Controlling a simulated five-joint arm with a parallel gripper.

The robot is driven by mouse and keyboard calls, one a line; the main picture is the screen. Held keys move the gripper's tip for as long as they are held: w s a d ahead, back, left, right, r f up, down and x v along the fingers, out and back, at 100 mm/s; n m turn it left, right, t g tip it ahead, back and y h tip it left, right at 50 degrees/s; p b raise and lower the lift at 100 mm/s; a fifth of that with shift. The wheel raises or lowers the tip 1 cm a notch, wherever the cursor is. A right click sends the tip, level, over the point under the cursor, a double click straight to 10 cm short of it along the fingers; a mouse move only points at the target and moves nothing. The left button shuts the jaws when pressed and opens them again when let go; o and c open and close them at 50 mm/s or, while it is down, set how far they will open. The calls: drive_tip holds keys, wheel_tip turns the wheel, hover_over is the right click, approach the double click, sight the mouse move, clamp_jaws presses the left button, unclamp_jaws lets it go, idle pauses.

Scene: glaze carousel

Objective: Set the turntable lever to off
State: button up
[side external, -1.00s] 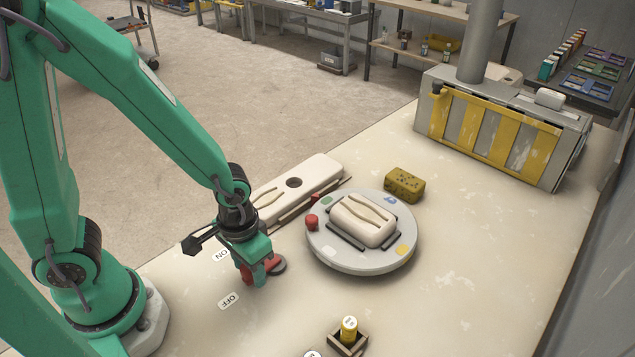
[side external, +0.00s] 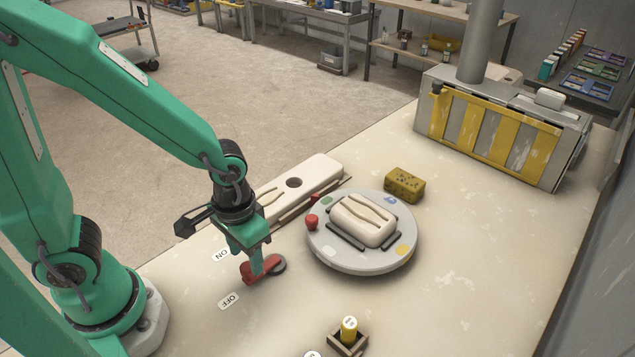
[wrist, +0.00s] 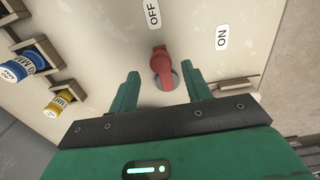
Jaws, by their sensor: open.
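The red lever (wrist: 162,62) turns on a round grey pivot on the tabletop. In the wrist view its handle points up toward the OFF label (wrist: 153,13), with the ON label (wrist: 222,38) off to the right. In the side view the lever (side external: 249,274) is partly hidden behind my finger. My gripper (wrist: 162,75) is open, with one finger on each side of the lever and a gap to each in the wrist view. In the side view my gripper (side external: 258,270) is just over the lever; contact cannot be told.
A round grey turntable (side external: 362,262) carrying a cream mould (side external: 365,220) stands right of the lever. A cream long block (side external: 320,172) lies behind. The tabletop toward the front right is clear.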

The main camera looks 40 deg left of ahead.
sight(247, 264)
drive_tip(key=shift+r, duration=1.8)
drive_tip(key=shift+w+a+r, duration=0.15)
drive_tip(key=shift+a+r, duration=0.15)
drive_tip(key=shift+r, duration=0.25)
drive_tip(key=a+r+t, duration=0.2)
drive_tip(key=a+r, duration=0.2)
drive_tip(key=r, duration=0.2)
drive_tip(key=s+a+r+t, duration=0.1)
drive_tip(key=a+r+t, duration=0.2)
drive_tip(key=r, duration=0.4)
drive_tip(key=shift+s+a+t, duration=0.15)
drive_tip(key=shift+a+t, duration=0.15)
drive_tip(key=shift+a, duration=0.45)
